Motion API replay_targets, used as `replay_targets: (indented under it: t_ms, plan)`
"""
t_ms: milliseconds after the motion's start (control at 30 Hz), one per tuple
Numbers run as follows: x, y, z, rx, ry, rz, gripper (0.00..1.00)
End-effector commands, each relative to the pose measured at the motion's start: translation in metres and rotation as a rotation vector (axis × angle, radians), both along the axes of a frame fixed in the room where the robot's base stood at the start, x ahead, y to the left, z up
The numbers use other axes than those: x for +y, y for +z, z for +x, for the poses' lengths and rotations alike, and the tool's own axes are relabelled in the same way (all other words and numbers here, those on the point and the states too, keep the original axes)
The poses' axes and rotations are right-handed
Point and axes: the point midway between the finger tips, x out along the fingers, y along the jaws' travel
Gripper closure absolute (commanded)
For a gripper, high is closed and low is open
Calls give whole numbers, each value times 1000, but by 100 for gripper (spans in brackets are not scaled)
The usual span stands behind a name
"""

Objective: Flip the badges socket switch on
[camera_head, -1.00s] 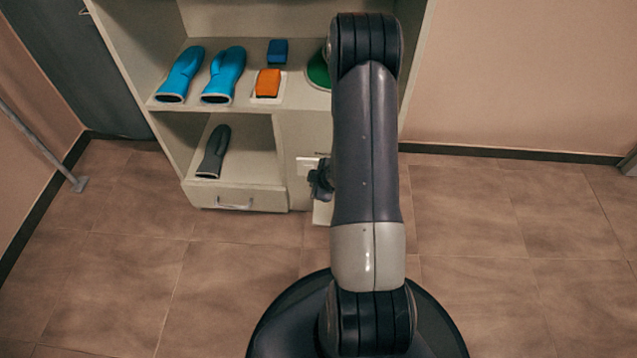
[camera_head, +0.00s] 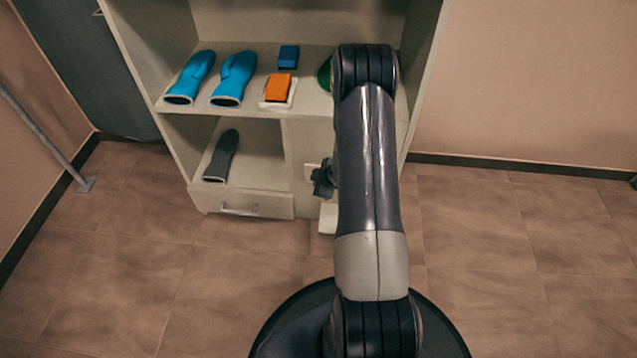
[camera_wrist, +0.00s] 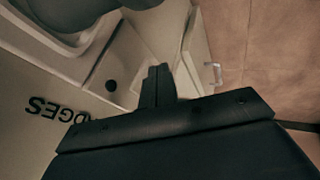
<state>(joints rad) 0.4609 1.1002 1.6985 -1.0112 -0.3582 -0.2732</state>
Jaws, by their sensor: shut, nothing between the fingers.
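The word ending in "DGES" (camera_wrist: 62,112) shows upside down on the pale cabinet front in the wrist view. Beside it is a pale plate (camera_wrist: 127,62) with a dark round spot (camera_wrist: 110,86). My gripper (camera_wrist: 154,72) has its fingers together, empty, close in front of this area; I cannot tell whether it touches. In the head view my gripper (camera_head: 322,180) is at the cabinet's lower front, partly behind my arm. A small pale plate (camera_head: 311,173) shows just left of it. The switch itself cannot be made out, nor its position.
The floor (camera_head: 480,240) at right is clear.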

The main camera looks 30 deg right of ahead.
Motion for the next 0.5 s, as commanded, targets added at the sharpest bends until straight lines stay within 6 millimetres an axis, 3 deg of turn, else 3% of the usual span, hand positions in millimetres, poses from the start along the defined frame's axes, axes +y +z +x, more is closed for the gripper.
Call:
replay_targets:
  t_ms: [500]
  plan:
    - [-3,0,4,0,0,0,100]
